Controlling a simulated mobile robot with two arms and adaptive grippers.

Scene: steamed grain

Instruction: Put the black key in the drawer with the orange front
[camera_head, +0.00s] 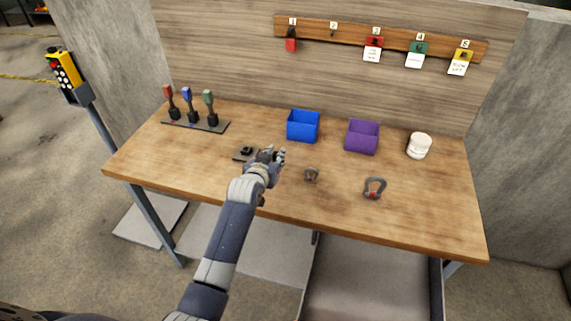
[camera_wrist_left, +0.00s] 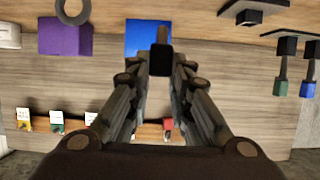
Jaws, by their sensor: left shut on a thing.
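My left gripper (camera_head: 277,156) is above the wooden table, left of the table's middle. In the head view the gripper mostly hides that piece. No drawer with an orange front shows in either view. My right gripper is not in view.
A dark plate with a black block (camera_head: 246,151) lies just left of the gripper. A blue bin (camera_head: 303,126), a purple bin (camera_head: 362,137) and a white container (camera_head: 419,145) stand behind. A rack with coloured handles (camera_head: 196,123) stands left.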

